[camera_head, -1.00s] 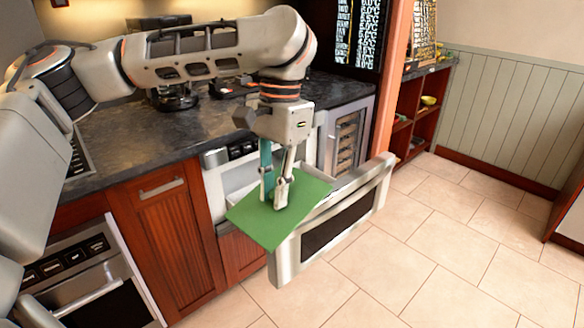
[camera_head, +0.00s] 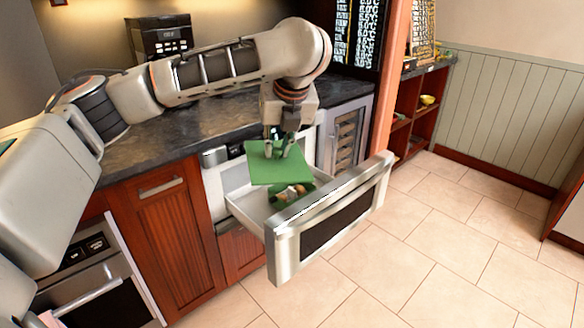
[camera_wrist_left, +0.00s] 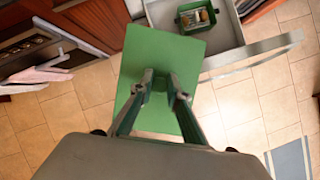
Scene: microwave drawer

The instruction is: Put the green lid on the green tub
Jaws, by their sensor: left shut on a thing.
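My left gripper (camera_head: 278,150) is shut on the green lid (camera_head: 272,174), a flat green rectangular plate, and holds it above the open drawer. The lid fills the middle of the left wrist view (camera_wrist_left: 188,58), with the fingers gripping at its middle. The green tub (camera_wrist_left: 196,28) stands inside the drawer, with brown and pale items in it. In the head view the lid hides part of the tub. My right gripper is not in view.
The microwave drawer (camera_head: 335,220) is pulled out, its steel front toward the open tiled floor (camera_head: 430,240). A dark countertop (camera_head: 150,150) runs behind over red-brown cabinets (camera_head: 165,230). A coffee machine (camera_head: 160,38) stands on it. An oven (camera_head: 100,290) is at lower left.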

